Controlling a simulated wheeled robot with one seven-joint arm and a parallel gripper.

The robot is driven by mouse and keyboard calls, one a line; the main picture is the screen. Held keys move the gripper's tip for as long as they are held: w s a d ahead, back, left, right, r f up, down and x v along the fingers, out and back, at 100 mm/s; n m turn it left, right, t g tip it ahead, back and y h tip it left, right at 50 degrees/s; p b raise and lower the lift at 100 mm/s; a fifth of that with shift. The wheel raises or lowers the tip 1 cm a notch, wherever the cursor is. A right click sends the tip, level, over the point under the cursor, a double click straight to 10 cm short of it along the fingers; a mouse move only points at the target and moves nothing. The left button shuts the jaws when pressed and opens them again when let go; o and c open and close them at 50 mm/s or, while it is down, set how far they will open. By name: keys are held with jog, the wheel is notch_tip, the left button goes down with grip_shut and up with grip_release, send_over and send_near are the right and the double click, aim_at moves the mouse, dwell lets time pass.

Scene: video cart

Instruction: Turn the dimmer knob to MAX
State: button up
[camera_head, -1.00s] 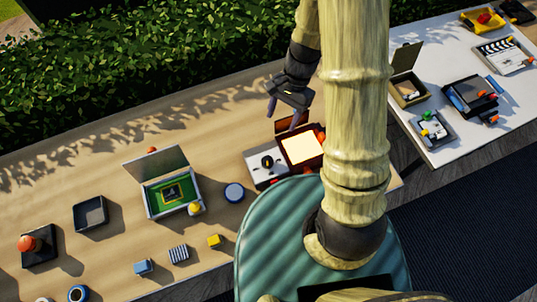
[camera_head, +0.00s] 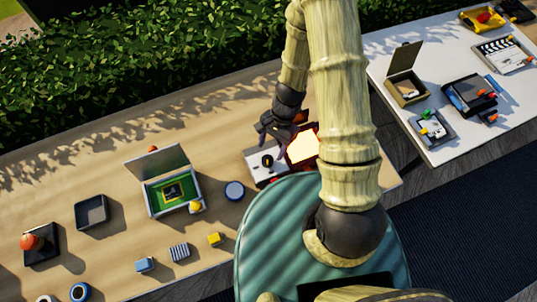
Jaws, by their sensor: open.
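The dimmer knob (camera_head: 267,160) is a small black knob on top of a white box (camera_head: 253,172) on the wooden table. A bright glowing panel (camera_head: 303,147) in a red-brown frame stands just right of the box. My gripper (camera_head: 275,146) is dark and open, with its fingers just above and beside the knob. I cannot tell whether they touch it. The MAX mark and the knob's pointer are too small to read. My arm hides part of the lit panel's right and upper sides.
A white table (camera_head: 440,147) with other gadgets stands right. A hedge runs along the back.

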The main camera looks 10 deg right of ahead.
aim_at(268, 159)
jog(key=shift+x, duration=2.55)
jog(key=c, duration=1)
